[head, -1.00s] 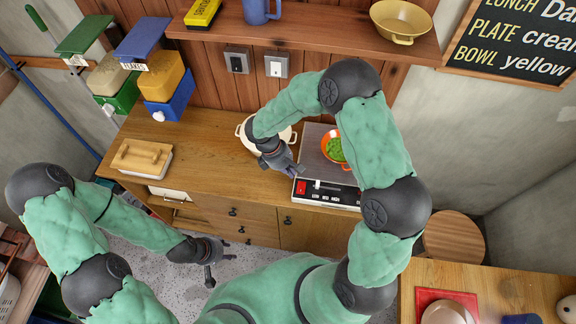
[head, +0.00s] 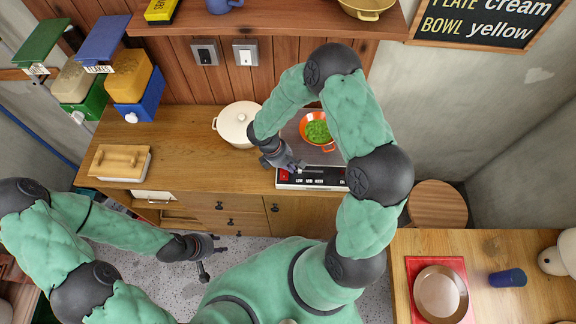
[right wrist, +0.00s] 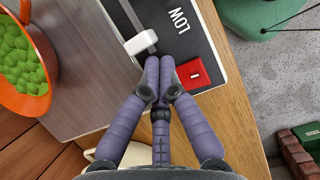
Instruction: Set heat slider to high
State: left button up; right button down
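The heat control panel (head: 312,180) is a black and white strip along the front of the cooker, marked LOW, MED and HIGH from left to right in the head view. In the right wrist view the white slider knob (right wrist: 140,42) sits in its slot beside the LOW label (right wrist: 179,20). My right gripper (right wrist: 160,65) has its fingers together, tips right beside the knob on the red button's side; I cannot tell if they touch it. In the head view the right gripper (head: 298,167) is over the panel's left part. My left gripper (head: 213,261) is open and empty, left of my body.
A red switch (right wrist: 193,75) lies beside my right fingertips. An orange pan (head: 318,129) with green contents is on the cooker, behind the panel. A lidded cream pot (head: 238,124) stands left of it. A wooden-lidded box (head: 119,163) is at the counter's left.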

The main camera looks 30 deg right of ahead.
aim_at(314, 172)
jog(key=s+d, duration=0.1)
jog(key=d, duration=0.1)
jog(key=s+d+b, duration=0.1)
jog(key=s+d, duration=0.1)
jog(key=d, duration=0.1)
jog(key=shift+s+d+b, duration=0.25)
jog(key=shift+d+b, duration=0.1)
jog(key=shift+b, duration=0.05)
jog(key=shift+s+d, duration=0.3)
jog(key=shift+d, duration=0.15)
pick_arm(q)
jog(key=shift+f, duration=0.95)
pick_arm(e)
jog(key=shift+w+a, duration=0.2)
jog(key=a, duration=0.1)
jog(key=w+a, duration=0.2)
jog(key=shift+w+a+r, duration=0.1)
jog(key=shift+a+r, duration=0.1)
jog(key=shift+r, duration=0.15)
pick_arm(q)
jog(key=shift+w+a+r, duration=0.15)
jog(key=shift+a, duration=0.25)
jog(key=shift+w+a+r, duration=0.15)
jog(key=shift+a, duration=0.2)
pick_arm(e)
jog(key=v, duration=0.9)
